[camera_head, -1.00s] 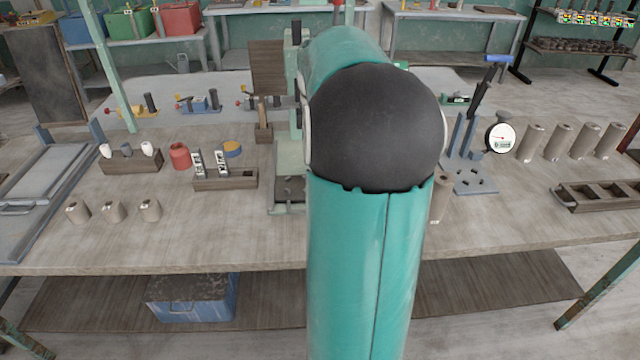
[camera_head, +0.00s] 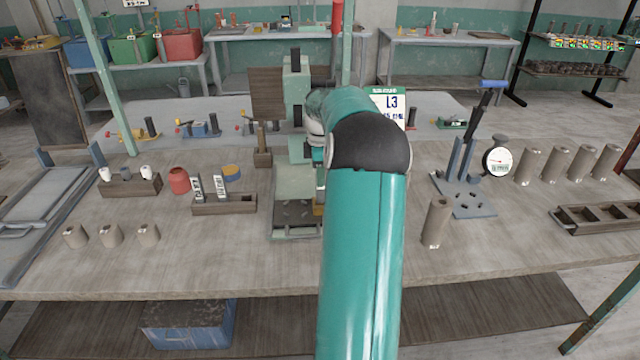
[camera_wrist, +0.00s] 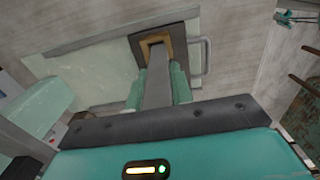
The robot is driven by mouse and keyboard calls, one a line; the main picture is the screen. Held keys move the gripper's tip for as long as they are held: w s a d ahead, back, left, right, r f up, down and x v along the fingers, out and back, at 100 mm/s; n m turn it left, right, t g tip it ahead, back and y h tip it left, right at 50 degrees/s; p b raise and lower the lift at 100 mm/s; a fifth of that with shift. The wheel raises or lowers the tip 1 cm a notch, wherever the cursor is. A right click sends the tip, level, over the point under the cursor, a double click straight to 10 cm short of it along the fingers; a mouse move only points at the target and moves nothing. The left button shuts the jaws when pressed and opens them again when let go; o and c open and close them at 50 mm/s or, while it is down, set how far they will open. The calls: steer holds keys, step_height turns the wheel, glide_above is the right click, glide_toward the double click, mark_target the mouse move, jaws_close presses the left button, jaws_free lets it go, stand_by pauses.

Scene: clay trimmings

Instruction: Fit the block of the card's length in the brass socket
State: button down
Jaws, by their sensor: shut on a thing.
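In the wrist view my gripper (camera_wrist: 158,84) is shut on a long grey block (camera_wrist: 157,88), with a teal finger on each side. The far end of the block overlaps the brass socket (camera_wrist: 168,40), a square brass frame in a dark plate. I cannot tell whether the end is inside the socket or just above it. In the head view the card (camera_head: 391,108) reads "L3" and a partly hidden length ending in "5 mm". My arm hides the gripper's fingers and the block there.
A pale green press-like stand (camera_head: 296,185) is beside my arm. A dark wooden rack (camera_head: 224,204) stands left, with several grey cylinders nearby. One tall cylinder (camera_head: 436,222) stands right, near a blue-grey lever fixture (camera_head: 466,195) and a dial gauge (camera_head: 498,160).

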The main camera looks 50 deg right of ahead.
steer(key=shift+w+d+f, duration=0.2)
steer(key=shift+f, duration=1.65)
steer(key=shift+f, duration=0.15)
steer(key=c, duration=1.2)
jaws_free()
steer(key=shift+c, duration=0.2)
